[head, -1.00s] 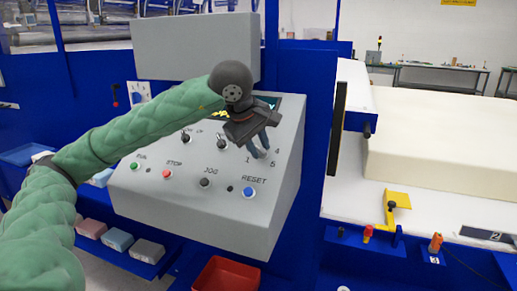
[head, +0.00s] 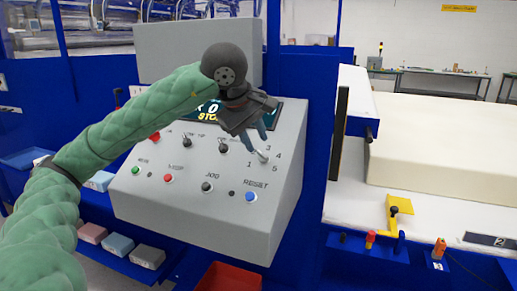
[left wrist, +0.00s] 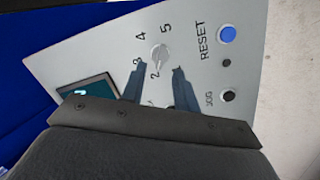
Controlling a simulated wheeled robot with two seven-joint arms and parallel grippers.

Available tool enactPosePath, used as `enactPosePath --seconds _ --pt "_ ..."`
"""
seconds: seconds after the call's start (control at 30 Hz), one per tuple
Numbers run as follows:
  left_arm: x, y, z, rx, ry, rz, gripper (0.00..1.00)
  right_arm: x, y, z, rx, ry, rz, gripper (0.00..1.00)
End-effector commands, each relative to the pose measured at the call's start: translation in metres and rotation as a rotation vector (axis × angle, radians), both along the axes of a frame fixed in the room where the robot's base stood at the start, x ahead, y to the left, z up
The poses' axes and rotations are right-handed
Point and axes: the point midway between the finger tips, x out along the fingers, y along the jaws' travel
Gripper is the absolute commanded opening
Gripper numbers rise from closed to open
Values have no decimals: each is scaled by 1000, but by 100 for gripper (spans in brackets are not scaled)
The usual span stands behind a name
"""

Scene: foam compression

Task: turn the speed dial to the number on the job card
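I cannot make out a job card. My right gripper is out of view.
A red bin (head: 228,277) sits below. A cream foam block (head: 440,145) lies at right.

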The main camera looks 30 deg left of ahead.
Motion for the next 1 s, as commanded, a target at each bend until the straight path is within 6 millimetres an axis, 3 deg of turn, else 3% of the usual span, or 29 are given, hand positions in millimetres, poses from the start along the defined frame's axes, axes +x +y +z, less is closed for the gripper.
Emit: enactPosePath --seconds 0.3,1.0 --pt "-14 1 27 0 0 0 31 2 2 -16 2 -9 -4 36" --pt "-15 1 28 0 1 0 31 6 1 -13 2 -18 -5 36"
